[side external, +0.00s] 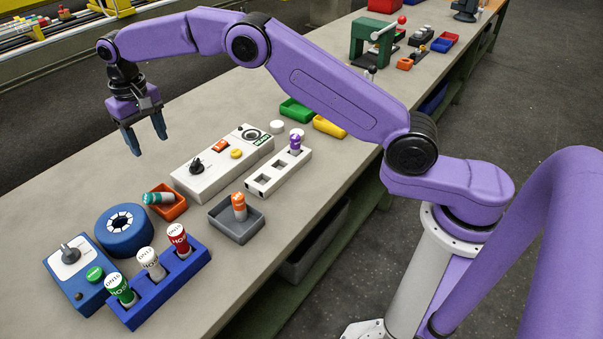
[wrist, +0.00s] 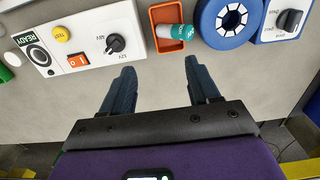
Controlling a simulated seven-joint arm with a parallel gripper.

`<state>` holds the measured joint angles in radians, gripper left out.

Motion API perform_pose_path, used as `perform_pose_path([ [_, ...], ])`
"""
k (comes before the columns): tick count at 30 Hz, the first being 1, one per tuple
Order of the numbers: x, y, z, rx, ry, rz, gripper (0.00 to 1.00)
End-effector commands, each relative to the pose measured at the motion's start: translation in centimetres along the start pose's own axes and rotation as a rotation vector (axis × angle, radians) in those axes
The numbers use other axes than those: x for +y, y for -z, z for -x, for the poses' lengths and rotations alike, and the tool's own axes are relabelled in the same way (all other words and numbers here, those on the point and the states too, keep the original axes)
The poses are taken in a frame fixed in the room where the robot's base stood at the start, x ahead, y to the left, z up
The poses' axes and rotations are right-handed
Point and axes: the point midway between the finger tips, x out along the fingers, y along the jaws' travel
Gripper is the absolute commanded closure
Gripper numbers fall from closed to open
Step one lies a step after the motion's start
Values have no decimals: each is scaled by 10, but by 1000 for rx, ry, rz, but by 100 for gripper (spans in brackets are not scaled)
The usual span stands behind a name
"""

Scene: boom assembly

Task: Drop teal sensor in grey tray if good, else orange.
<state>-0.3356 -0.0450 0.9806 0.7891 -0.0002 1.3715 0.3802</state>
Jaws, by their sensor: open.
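In the wrist view the teal sensor (wrist: 178,32) rests in the orange tray (wrist: 159,14), beyond my fingertips. The grey tray (side external: 238,230) holds an orange-topped sensor (side external: 239,206) standing upright or nearly so. My gripper (side external: 147,145) is open and empty, raised above the bench behind the tester box. Its open fingers show in the wrist view (wrist: 163,78) with bare bench between them.
A white tester box (side external: 205,178) with a knob, orange switch, yellow button and a green READY display stands mid-bench. A white socket block (side external: 262,184) holds a purple sensor (side external: 296,142).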

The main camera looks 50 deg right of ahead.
Motion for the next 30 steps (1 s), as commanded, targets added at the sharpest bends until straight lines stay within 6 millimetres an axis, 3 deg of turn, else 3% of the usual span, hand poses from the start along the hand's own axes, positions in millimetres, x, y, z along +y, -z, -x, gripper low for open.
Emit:
perform_pose_path([
  [6, 0, 1, 42, 5, 2, 0, 39],
  [12, 0, 1, 63, 2, 1, 0, 39],
  [19, 0, 0, 76, 1, 1, 1, 39],
  [30, 0, -1, 78, 0, 0, 2, 39],
])
